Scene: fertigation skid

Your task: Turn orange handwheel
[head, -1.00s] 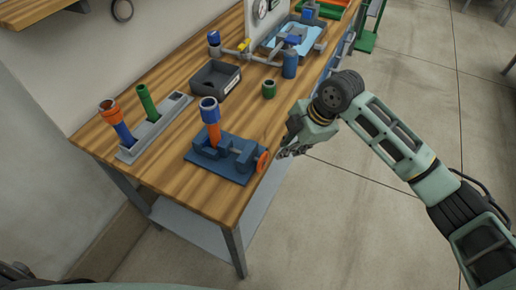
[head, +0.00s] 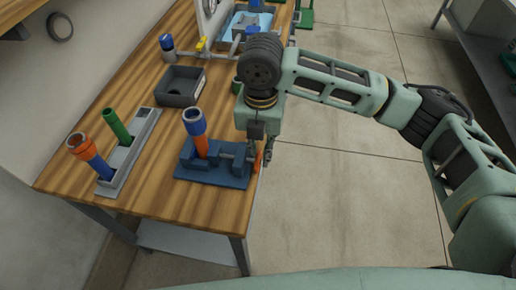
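The orange handwheel (head: 257,163) sits on the right end of a blue vise (head: 212,168) near the table's front edge. It shows only as a thin orange sliver, mostly covered by my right gripper. An orange pipe with a blue collar (head: 195,121) stands upright in the vise. My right gripper (head: 263,158) points down at the handwheel, with its fingers around or just beside it. I cannot tell whether they touch it or are closed on it. My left gripper is not in view.
A grey rack (head: 129,156) at left holds an orange-and-blue pipe (head: 87,153) and a green pipe (head: 116,125). A dark bin (head: 180,87) and pipework with a yellow valve (head: 202,44) stand farther back. The floor right of the wooden table (head: 150,205) is clear.

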